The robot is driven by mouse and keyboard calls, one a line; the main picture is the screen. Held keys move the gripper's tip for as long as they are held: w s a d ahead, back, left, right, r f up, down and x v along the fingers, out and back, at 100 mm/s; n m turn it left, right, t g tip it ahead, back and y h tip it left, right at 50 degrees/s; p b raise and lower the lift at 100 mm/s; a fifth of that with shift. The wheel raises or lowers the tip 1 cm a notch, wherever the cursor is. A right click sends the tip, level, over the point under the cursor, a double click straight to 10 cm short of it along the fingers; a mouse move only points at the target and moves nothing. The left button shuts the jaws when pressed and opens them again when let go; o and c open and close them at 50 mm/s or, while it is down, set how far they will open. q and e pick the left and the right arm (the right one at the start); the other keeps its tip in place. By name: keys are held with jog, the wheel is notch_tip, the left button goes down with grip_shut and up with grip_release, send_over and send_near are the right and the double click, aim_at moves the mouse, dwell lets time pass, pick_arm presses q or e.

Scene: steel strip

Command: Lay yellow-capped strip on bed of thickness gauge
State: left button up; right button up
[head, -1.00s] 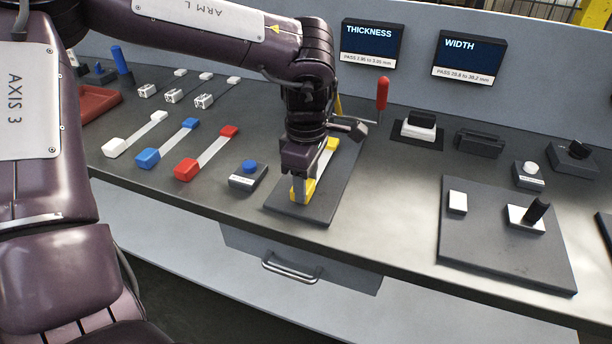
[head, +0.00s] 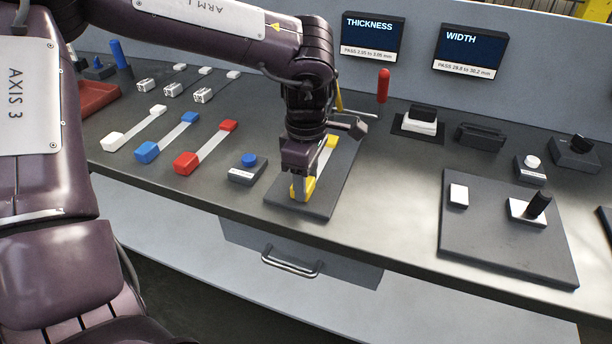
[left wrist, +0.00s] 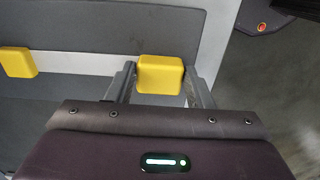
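The yellow-capped strip (head: 330,148) lies lengthwise along the dark bed of the thickness gauge (head: 330,192), in the middle of the head view. My left gripper (head: 301,190) points down at the strip's near end. In the left wrist view its fingers (left wrist: 160,82) stand close against both sides of one yellow cap (left wrist: 160,72). It looks shut on that cap. The other yellow cap (left wrist: 18,62) shows at the left edge there. My wrist hides part of the strip and gauge in the head view. My right gripper is out of view.
White-, blue- (head: 147,152) and red-capped strips (head: 187,163) lie to the left. A blue-button box (head: 248,168) stands just left of the bed. A red-handled lever (head: 384,86) rises behind. A dark plate with fixtures (head: 500,245) is at right.

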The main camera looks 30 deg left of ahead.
pick_arm(q)
jog(key=o, duration=0.4)
jog(key=shift+o, duration=0.2)
jog(key=shift+r, duration=0.3)
notch_tip(320, 180, up, 7)
jog(key=shift+r, duration=0.15)
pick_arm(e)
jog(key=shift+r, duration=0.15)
